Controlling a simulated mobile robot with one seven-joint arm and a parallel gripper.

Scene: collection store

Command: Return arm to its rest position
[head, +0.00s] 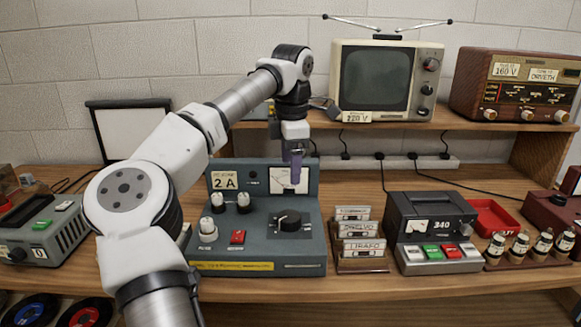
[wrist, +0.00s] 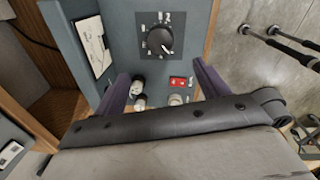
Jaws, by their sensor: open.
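My white and grey arm (head: 160,190) reaches from the bottom left up to an elbow near the shelf, then bends down. My gripper (head: 295,168) points down over the blue-grey console (head: 245,252), in front of its upright meter panel. In the wrist view my gripper (wrist: 165,80) shows two purple fingers spread apart, with nothing held between them. Beyond them are the console's black rotary knob (wrist: 160,40), red switch (wrist: 180,82) and pale knobs (wrist: 138,88). Whether the fingertips touch the console cannot be told.
A shelf above holds a television (head: 385,80) and a brown radio (head: 515,85). Right of the console stand cassettes (head: 360,240), a grey device marked 340 (head: 432,230), a red tray (head: 493,215) and several small bottles (head: 518,246). A dark-framed white panel (head: 130,130) leans at the left wall.

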